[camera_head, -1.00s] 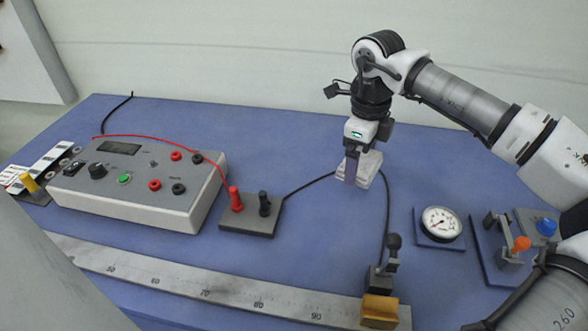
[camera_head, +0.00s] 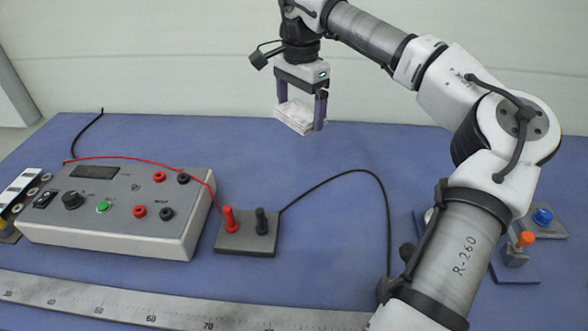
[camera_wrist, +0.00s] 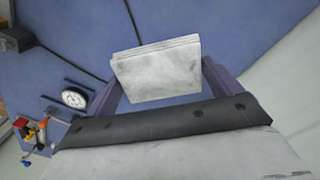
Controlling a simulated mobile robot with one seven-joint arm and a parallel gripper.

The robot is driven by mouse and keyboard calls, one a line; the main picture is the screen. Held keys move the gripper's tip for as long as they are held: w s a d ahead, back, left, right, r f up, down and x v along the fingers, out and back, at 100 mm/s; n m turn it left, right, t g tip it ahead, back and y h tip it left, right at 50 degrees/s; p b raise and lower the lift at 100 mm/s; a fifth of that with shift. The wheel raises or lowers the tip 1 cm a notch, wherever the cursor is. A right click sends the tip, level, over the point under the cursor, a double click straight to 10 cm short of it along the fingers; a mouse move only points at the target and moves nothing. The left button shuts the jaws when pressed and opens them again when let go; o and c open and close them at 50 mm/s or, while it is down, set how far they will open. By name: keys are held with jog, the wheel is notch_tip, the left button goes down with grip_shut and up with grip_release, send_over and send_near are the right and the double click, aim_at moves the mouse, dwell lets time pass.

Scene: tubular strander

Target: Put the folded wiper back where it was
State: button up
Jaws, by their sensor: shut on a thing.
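The folded wiper (camera_head: 297,115) is a small white layered pad. My gripper (camera_head: 301,112) is shut on it, with one purple finger on each side, near the back edge of the blue bench. The wiper appears to be held above the bench top, though its exact height is hard to tell. In the wrist view the wiper (camera_wrist: 157,72) shows as a pale grey-white folded block between the fingers, with blue bench beyond it.
A grey meter box (camera_head: 118,208) stands at left, with a red lead to a terminal block (camera_head: 247,240). A black cable loops across the bench. A steel ruler (camera_head: 150,312) runs along the front. A dial gauge (camera_wrist: 74,97) is at right, mostly behind my arm in the head view.

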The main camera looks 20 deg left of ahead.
aim_at(299, 178)
notch_tip(299, 178, down, 16)
jog(key=p, duration=0.3)
jog(key=shift+f, duration=0.4)
jog(key=shift+f, duration=0.1)
jog(key=shift+f, duration=0.15)
jog(key=o, duration=0.8)
jog(key=shift+c, duration=0.2)
jog(key=shift+r, duration=0.2)
notch_tip(299, 178, up, 12)
jog(key=b, duration=0.3)
